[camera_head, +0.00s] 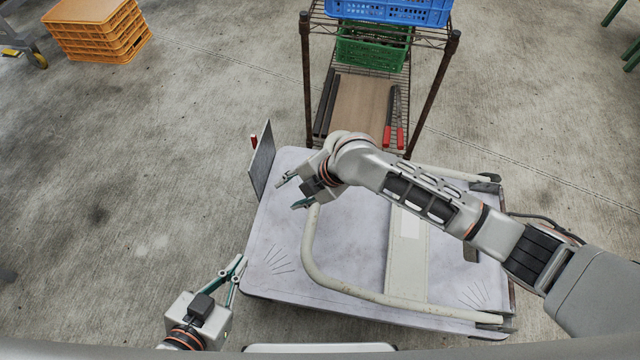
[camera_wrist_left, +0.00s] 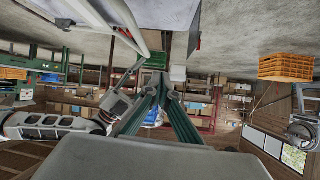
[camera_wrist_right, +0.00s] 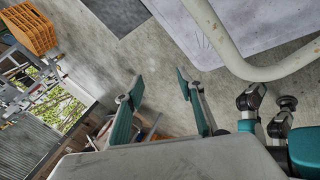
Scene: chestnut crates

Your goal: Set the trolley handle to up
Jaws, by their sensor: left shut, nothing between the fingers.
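The trolley is a flat pale grey platform (camera_head: 275,235) on the floor in the head view. Its cream tube handle (camera_head: 345,285) lies folded down over the platform, with its curved crossbar at the left and its hinged ends at the right. My right gripper (camera_head: 289,192) is open and empty above the platform, close to the upper end of the crossbar. In the right wrist view the handle (camera_wrist_right: 225,45) passes to the right of the open fingers (camera_wrist_right: 159,86). My left gripper (camera_head: 238,264) is shut and empty by the platform's lower left corner; its fingertips also meet in the left wrist view (camera_wrist_left: 160,82).
A wire rack (camera_head: 430,95) with a blue crate (camera_head: 390,12) and a green crate (camera_head: 370,50) stands behind the trolley. A dark panel (camera_head: 262,160) stands at the platform's left edge. Orange crates (camera_head: 98,35) are stacked at the far left. Floor at the left is clear.

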